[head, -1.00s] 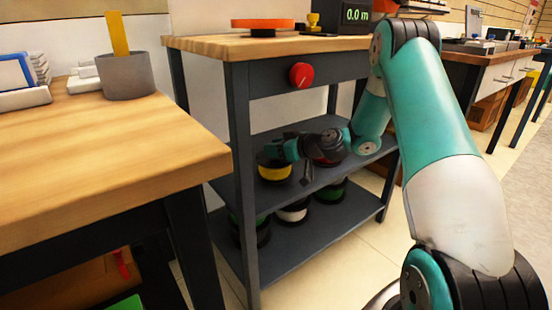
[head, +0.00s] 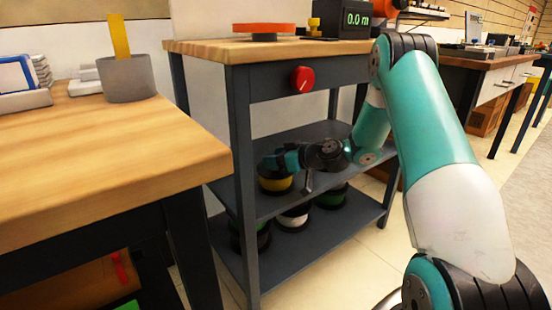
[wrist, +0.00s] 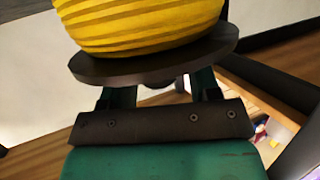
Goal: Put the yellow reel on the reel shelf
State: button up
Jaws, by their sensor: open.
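The yellow reel (head: 275,184) has dark flanges and stands at the left end of the middle shelf (head: 262,207) of the grey rack. In the wrist view the yellow reel (wrist: 140,22) fills the top, with its dark flange facing my gripper. My gripper (head: 268,162) is at the reel's upper part in the head view. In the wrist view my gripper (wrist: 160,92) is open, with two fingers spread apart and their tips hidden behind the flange. I cannot tell whether the fingers touch the reel.
Several reels, including a white one (head: 294,217), stand on the rack's bottom shelf (head: 300,252). A red knob (head: 302,78) sits on the rack's front. A wooden table (head: 100,165) with a grey cup (head: 126,80) is at the left, close to the rack.

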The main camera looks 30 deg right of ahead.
jog(key=p+v, duration=0.3)
jog(key=v, duration=0.9)
jog(key=shift+a, duration=0.1)
